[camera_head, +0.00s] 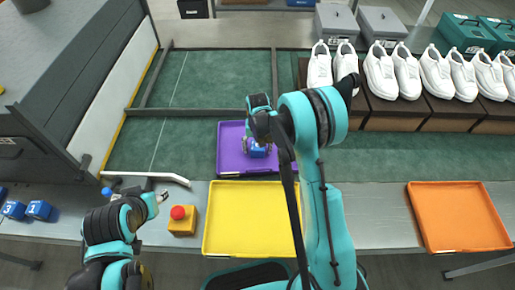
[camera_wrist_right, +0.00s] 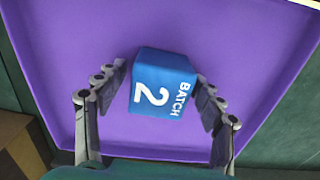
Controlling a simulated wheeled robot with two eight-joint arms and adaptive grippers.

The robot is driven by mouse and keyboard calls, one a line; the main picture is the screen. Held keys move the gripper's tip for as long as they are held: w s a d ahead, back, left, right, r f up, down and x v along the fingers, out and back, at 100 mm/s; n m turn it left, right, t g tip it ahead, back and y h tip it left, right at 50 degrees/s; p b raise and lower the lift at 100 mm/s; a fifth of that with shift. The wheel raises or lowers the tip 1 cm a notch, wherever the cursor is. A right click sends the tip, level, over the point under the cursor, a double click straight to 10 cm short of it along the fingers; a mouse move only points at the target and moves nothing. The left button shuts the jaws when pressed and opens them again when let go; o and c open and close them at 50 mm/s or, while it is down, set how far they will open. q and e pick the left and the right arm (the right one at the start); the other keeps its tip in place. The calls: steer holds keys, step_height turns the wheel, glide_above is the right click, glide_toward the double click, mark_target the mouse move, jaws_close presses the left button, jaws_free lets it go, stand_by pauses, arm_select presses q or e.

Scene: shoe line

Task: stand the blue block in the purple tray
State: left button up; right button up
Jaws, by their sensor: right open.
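The purple tray (camera_head: 230,162) lies on the green conveyor beyond the yellow tray, and its floor fills most of the right wrist view (camera_wrist_right: 90,30). The blue block (camera_head: 258,152) is inside it and seems to rest on its floor. In the right wrist view the block (camera_wrist_right: 163,85) shows a face marked "BATCH 2". My right gripper (camera_head: 257,146) is over the tray, open, with one finger on each side of the block and visible gaps between. My left gripper (camera_head: 163,196) is near the red button, away from the tray; its jaw opening is too small to judge.
A yellow tray (camera_head: 251,240) lies on the near table, and an orange tray (camera_head: 460,215) at the right. A red button on a yellow box (camera_head: 181,222) stands left of the yellow tray. Blue numbered blocks (camera_head: 38,209) lie far left. White shoes (camera_head: 380,75) stand on brown boxes behind.

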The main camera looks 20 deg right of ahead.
step_height(320, 180, up, 11)
steer(key=p, duration=0.3)
steer(key=s+r+n+t, duration=0.1)
steer(key=s+r+t, duration=0.2)
steer(key=s+r, duration=0.8)
steer(key=s+d+r+n+t, duration=0.1)
steer(key=s+r+t, duration=0.3)
steer(key=s, duration=0.8)
steer(key=shift+n+p, duration=0.3)
steer(key=shift+n, duration=0.3)
steer(key=shift+d, duration=0.1)
steer(key=shift+f+b, duration=0.3)
steer(key=shift+f, duration=0.05)
